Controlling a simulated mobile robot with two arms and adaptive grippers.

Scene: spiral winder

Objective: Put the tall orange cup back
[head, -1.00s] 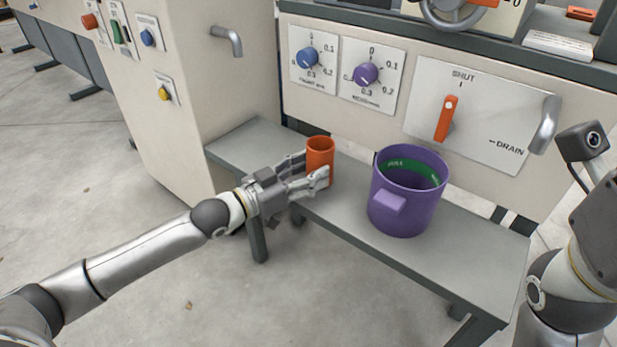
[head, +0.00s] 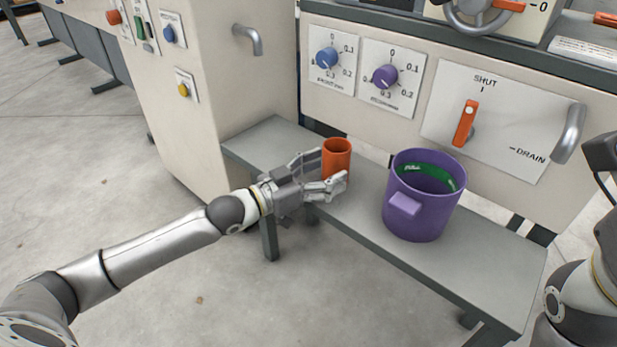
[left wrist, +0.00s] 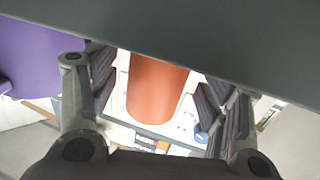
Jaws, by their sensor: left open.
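The tall orange cup (head: 336,158) stands upright on the grey bench (head: 262,140), left of the purple pot. My left gripper (head: 333,169) is open, with its fingers on either side of the cup. One finger crosses in front of the cup's lower part in the head view. In the left wrist view the cup (left wrist: 156,88) is between the spread fingers of the left gripper (left wrist: 160,105), with gaps showing on both sides. My right arm is at the right edge of the head view; its gripper is out of view.
A purple pot (head: 448,212) with a green band inside stands on the bench right of the cup. Behind are a panel with blue and purple dials (head: 385,77) and an orange lever (head: 465,123) pointing to SHUT. A spout (head: 248,38) juts from the left cabinet.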

